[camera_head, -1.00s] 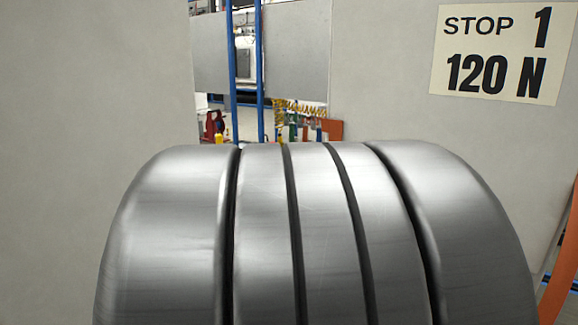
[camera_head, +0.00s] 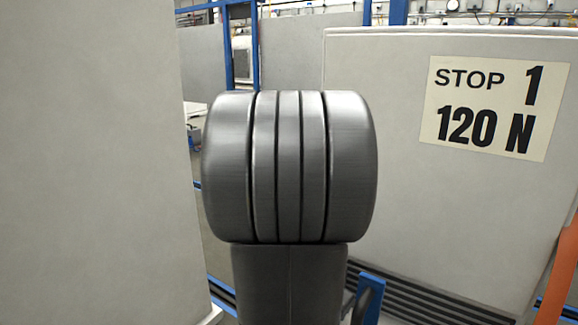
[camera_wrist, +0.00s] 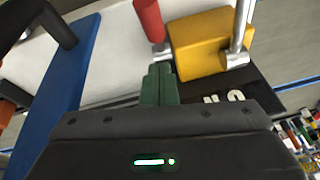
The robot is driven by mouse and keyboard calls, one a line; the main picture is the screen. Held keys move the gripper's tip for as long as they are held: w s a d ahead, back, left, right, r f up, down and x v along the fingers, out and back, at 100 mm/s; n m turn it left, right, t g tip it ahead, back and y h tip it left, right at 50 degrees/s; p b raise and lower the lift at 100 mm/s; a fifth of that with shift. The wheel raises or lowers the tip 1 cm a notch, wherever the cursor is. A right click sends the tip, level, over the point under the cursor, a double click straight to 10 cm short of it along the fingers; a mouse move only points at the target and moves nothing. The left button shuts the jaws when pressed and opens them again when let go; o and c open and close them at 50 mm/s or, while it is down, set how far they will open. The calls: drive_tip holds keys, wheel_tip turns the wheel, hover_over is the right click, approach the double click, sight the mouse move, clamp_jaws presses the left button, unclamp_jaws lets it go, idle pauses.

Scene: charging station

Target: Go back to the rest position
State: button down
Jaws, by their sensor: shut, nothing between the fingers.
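My gripper (camera_wrist: 160,84) shows in the wrist view as two green fingers held together in front of a dark body with a lit green light. It is shut and empty. Just beyond the fingertips, in the picture, is a yellow block (camera_wrist: 205,45) with metal rods at its sides. A red cylinder (camera_wrist: 149,19) is at the top, left of the block. I cannot tell how far the fingers are from these. In the head view my grey arm fills the middle, and the gripper is hidden or out of frame.
A panel (camera_head: 380,180) with a sign (camera_head: 490,105) reading "STOP 1 120 N" stands at right. Another pale panel (camera_head: 90,160) fills the left. An orange part (camera_head: 562,275) is at the right edge. The wrist view shows a blue strip (camera_wrist: 62,85) at left.

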drive_tip(key=shift+w+d+r+p, duration=0.35)
drive_tip(key=shift+w+p, duration=0.1)
drive_tip(key=shift+p, duration=0.85)
drive_tip(key=shift+w+d+r+p, duration=0.3)
drive_tip(key=shift+w+p, duration=0.15)
drive_tip(key=shift+p, duration=0.8)
drive_tip(key=shift+w+d+f+g+y+p, duration=0.1)
drive_tip(key=shift+w+d+g+y+p, duration=0.3)
drive_tip(key=shift+p, duration=0.75)
drive_tip(key=shift+w+d+g+y+p, duration=0.15)
drive_tip(key=shift+w+g+p, duration=0.35)
drive_tip(key=shift+p, duration=0.65)
drive_tip(key=shift+s+a+f, duration=0.1)
drive_tip(key=shift+a, duration=0.05)
